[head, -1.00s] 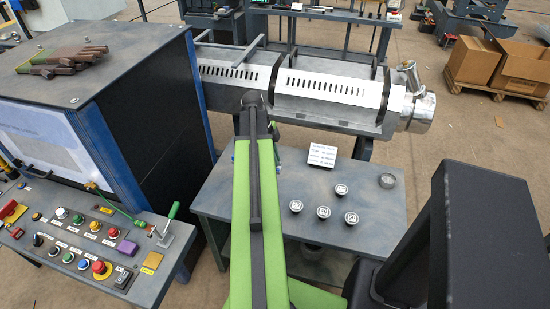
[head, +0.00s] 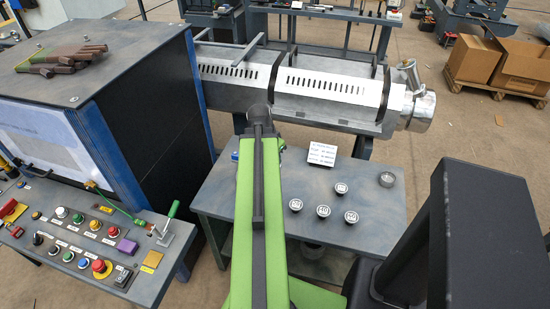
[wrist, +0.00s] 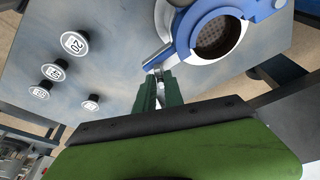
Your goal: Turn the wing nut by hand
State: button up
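In the wrist view a blue ring clamp (wrist: 186,38) surrounds a round opening with a perforated plate (wrist: 216,36). A small silvery metal piece (wrist: 158,70), which looks like the wing nut or its bolt, sits at the clamp's lower left edge. My gripper (wrist: 160,80) has its green fingertips right at this piece, one on each side, with bright metal showing between them. I cannot tell whether the fingers press on it. In the head view my arm hides the gripper and most of the clamp.
Several black-and-white numbered round pieces (head: 323,211), a small sign (head: 321,154) and a metal ring (head: 387,179) stand on the grey table (head: 375,225). The extruder barrel (head: 330,92) runs behind it. A control panel (head: 85,240) is at the left.

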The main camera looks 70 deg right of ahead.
jog(key=shift+o, duration=1.2)
jog(key=shift+r, duration=0.1)
notch_tip(320, 180, up, 2)
jog(key=shift+p, duration=1.1)
